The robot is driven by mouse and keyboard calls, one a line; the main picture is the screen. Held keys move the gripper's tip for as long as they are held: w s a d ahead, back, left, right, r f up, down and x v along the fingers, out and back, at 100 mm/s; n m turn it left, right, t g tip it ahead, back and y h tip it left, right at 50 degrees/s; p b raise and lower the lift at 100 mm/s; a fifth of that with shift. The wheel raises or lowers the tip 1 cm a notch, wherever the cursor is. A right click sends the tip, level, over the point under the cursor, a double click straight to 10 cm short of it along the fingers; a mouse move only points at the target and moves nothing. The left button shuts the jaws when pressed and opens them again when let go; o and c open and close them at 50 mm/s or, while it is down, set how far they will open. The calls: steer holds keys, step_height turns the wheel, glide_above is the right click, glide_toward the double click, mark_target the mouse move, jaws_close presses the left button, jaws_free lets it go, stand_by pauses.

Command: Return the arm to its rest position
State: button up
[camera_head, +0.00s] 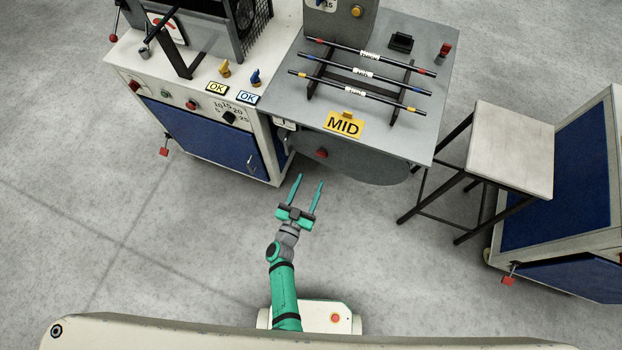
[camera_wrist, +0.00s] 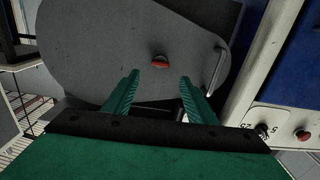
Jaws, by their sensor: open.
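My green arm (camera_head: 284,290) reaches forward from my base in the head view. My gripper (camera_head: 310,180) is open and empty, its two teal fingers pointing toward the grey machine's front. It is over the floor just short of that machine, apart from it. In the wrist view my gripper (camera_wrist: 158,82) shows both fingers spread, with nothing between them. Behind them is the machine's grey rounded panel (camera_wrist: 95,50) with a red button (camera_wrist: 160,62).
Three rods (camera_head: 362,72) lie across a black rack on the grey table (camera_head: 285,100), behind a yellow MID sign (camera_head: 343,124). A blue-and-white cabinet (camera_head: 205,135) stands left. A stool (camera_head: 511,150) and another cabinet (camera_head: 560,190) stand right. The floor (camera_head: 130,240) at left is clear.

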steer(key=shift+s, duration=0.1)
stand_by(0.5)
steer(key=s+d+r+n+g+y, duration=0.1)
steer(key=s+d+r+n+y, duration=0.2)
steer(key=s+r, duration=2.4)
steer(key=y, duration=0.2)
steer(key=shift+s+g+y, duration=0.2)
steer(key=shift+g+y, duration=0.1)
steer(key=shift+g, duration=0.1)
steer(key=shift+d, duration=0.1)
